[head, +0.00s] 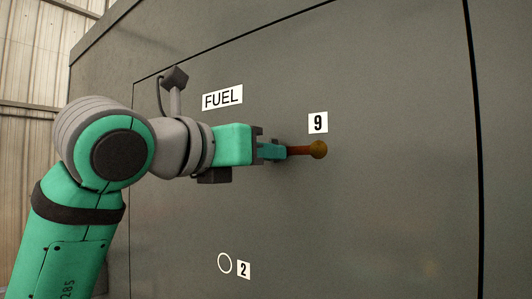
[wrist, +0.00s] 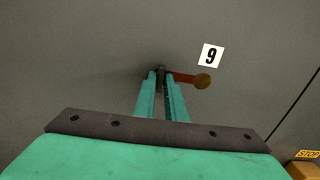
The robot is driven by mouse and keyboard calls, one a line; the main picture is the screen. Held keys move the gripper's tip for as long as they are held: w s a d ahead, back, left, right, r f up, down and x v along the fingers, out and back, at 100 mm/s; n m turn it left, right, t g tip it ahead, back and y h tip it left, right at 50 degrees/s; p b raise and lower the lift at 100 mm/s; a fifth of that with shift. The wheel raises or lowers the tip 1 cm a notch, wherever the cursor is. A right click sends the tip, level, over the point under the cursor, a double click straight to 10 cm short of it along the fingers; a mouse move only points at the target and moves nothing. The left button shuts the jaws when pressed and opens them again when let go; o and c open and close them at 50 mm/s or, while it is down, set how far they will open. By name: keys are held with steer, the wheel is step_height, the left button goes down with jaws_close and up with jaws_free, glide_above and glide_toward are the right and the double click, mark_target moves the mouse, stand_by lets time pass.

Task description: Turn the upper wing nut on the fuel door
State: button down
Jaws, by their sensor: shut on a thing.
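The upper wing nut (head: 318,150) is a brown piece by the white "9" label (head: 318,122) on the grey fuel door (head: 380,210). A reddish-brown arm with a round brassy end points right from my gripper (head: 284,152). In the wrist view this wing nut (wrist: 203,81) also points right, just below the "9". My gripper (wrist: 161,74) is shut on its dark inner part, at the door's face. The fingers hide most of that part, and no left wing shows.
A "FUEL" sign (head: 222,97) is on the door above my gripper. A white ring (head: 225,263) with a "2" label (head: 243,270) is lower down. A yellow "STOP" label (wrist: 308,154) shows at the wrist view's lower right, past a dark seam.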

steer(key=shift+w+f, duration=0.1)
steer(key=c, duration=1.9)
jaws_free()
steer(key=shift+o, duration=0.2)
steer(key=shift+s, duration=0.2)
steer(key=v, duration=1)
steer(key=shift+s+a, duration=0.15)
steer(key=shift+a, duration=0.1)
